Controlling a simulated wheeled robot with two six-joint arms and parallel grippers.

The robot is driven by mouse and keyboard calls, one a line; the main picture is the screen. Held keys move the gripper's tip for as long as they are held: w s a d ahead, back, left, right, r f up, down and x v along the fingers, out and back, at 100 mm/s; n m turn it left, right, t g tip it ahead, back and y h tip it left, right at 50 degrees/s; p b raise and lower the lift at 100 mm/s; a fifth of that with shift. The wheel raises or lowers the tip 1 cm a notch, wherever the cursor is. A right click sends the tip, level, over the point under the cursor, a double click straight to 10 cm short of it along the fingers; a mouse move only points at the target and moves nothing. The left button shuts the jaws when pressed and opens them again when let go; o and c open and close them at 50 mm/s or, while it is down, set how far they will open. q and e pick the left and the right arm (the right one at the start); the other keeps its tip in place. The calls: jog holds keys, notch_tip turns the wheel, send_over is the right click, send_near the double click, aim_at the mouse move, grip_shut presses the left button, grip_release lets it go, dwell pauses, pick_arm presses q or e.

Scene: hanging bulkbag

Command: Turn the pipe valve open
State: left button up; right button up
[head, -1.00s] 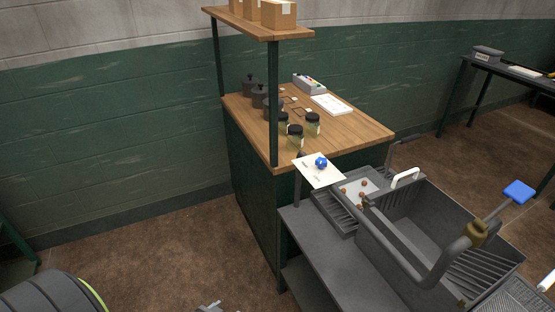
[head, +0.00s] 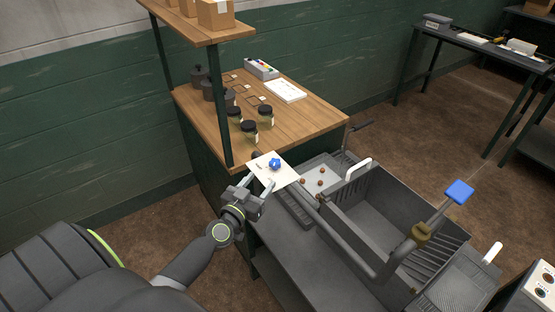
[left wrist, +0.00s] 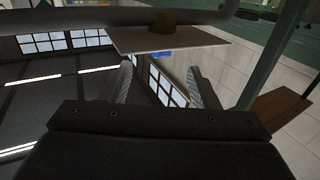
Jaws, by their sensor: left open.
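A grey pipe (head: 385,262) runs along the sink and bends up to a brass valve body (head: 421,234) with a flat blue handle (head: 459,192), at the right of the head view. A blue knob (head: 275,164) sits over a white plate (head: 283,178) near the pipe's far end. In the left wrist view, a pale plate (left wrist: 150,42) hangs below a brass piece (left wrist: 163,20), with a bit of blue (left wrist: 162,54) under it. My left gripper (head: 259,182) is open and empty, its fingers pointing towards the white plate; whether they touch is unclear. My right gripper is out of view.
A grey sink basin (head: 386,203) stands to the right, with a white-handled tool (head: 358,169). A wooden bench (head: 301,118) with jars (head: 249,133) lies behind, its dark green post (head: 219,105) near my left gripper. Brown floor (head: 400,140) is free behind the sink.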

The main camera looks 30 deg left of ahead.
aim_at(278, 160)
pick_arm(q)
jog(key=w, duration=0.3)
jog(key=w+b, duration=0.1)
jog(key=w, duration=0.6)
jog(key=shift+w+a, duration=0.15)
jog(key=shift+a, duration=0.25)
jog(key=shift+w+b, duration=0.3)
jog(key=shift+w, duration=0.2)
